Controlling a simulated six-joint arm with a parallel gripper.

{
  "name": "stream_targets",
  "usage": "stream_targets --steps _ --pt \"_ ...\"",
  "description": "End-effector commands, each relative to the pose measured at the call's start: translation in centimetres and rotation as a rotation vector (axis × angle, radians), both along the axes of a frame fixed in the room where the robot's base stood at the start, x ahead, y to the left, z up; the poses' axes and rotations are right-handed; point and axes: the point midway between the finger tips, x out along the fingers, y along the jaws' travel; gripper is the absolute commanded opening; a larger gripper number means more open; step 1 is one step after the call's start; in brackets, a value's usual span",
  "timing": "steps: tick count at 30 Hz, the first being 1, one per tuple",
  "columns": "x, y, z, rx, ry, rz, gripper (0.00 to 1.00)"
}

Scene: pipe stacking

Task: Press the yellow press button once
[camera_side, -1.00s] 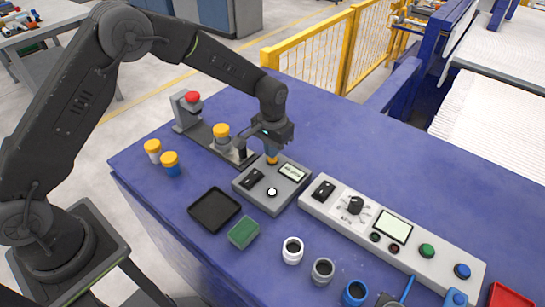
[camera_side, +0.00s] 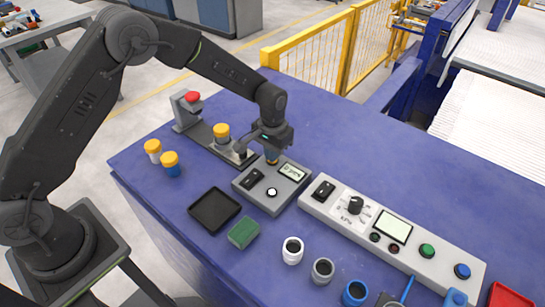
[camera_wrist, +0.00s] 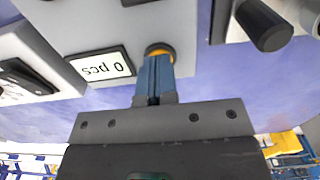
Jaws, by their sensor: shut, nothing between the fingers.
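The yellow press button (camera_wrist: 154,47) sits on the small grey control box (camera_side: 251,188). In the wrist view its far rim shows just beyond my fingertips, which hide the rest. My gripper (camera_side: 272,158) points down at the button's end of the box in the side view. Its blue fingers (camera_wrist: 154,62) are shut together with nothing between them. The tips are right at the button; I cannot tell whether they touch or press it. The box's display (camera_wrist: 101,66) reads "0 pcs", upside down in the wrist view.
A pipe press stand with a red knob (camera_side: 192,97) and a yellow-topped pipe (camera_side: 221,132) stands just left of my gripper. A longer control panel (camera_side: 318,205) lies to the right. A black tray (camera_side: 214,192) and several pipes are nearer the front.

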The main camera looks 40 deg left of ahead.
Motion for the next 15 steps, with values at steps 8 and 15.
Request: stream_targets --steps 8,15 --pt "0.0 0.0 -0.2 0.0 0.0 0.0 0.0" --pt "0.03 0.0 0.1 0.0 -0.001 0.0 0.0"
